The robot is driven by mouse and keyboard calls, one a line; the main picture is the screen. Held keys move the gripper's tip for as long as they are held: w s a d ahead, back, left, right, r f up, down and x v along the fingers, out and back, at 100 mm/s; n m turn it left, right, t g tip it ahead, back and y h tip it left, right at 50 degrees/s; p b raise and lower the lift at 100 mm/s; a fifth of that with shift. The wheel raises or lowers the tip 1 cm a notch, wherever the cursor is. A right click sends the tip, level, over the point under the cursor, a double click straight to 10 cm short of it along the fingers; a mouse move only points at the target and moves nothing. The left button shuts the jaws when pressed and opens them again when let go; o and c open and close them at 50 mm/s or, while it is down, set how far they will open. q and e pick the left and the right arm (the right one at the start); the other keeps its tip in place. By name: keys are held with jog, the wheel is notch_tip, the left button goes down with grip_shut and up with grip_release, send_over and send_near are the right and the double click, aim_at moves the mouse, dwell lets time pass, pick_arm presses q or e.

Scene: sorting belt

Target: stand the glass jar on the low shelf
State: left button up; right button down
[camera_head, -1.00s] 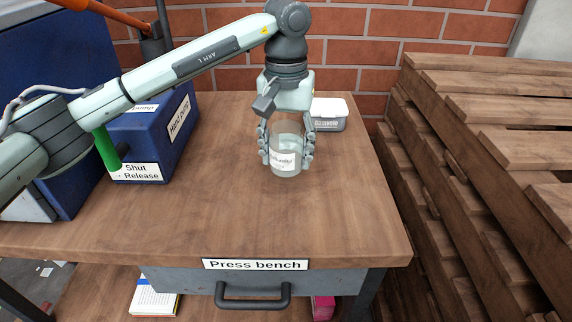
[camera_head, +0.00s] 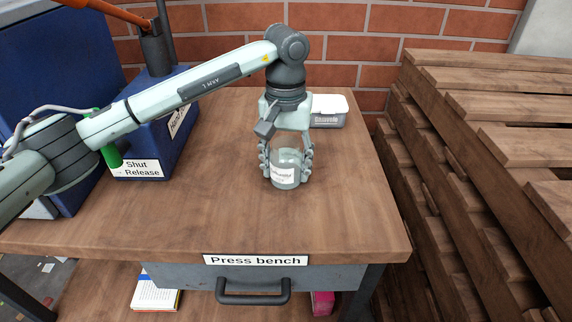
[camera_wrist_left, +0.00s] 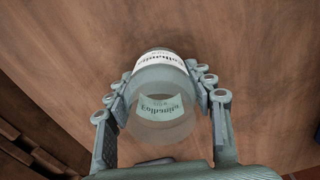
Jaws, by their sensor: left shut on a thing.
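The glass jar (camera_head: 286,181) is clear with a white label and is roughly upright over the bench top. My left gripper (camera_head: 286,170) is shut on it, with fingers on both sides of its body. I cannot tell for sure whether its base touches the wood. In the left wrist view the jar (camera_wrist_left: 158,103) sits between the two fingers (camera_wrist_left: 165,108). The low shelf (camera_head: 98,292) is a wooden board below the bench top, partly hidden by the drawer and bench. My right gripper is not in view.
The wooden Press bench (camera_head: 200,215) has a grey drawer with a black handle (camera_head: 253,298). A blue press (camera_head: 150,120) stands left and a lidded tub (camera_head: 328,113) behind. Books (camera_head: 155,295) and a pink item (camera_head: 322,303) lie low down. Stacked pallets (camera_head: 490,160) stand right.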

pick_arm(q)
jog(key=o, duration=1.4)
jog(key=shift+r, duration=0.15)
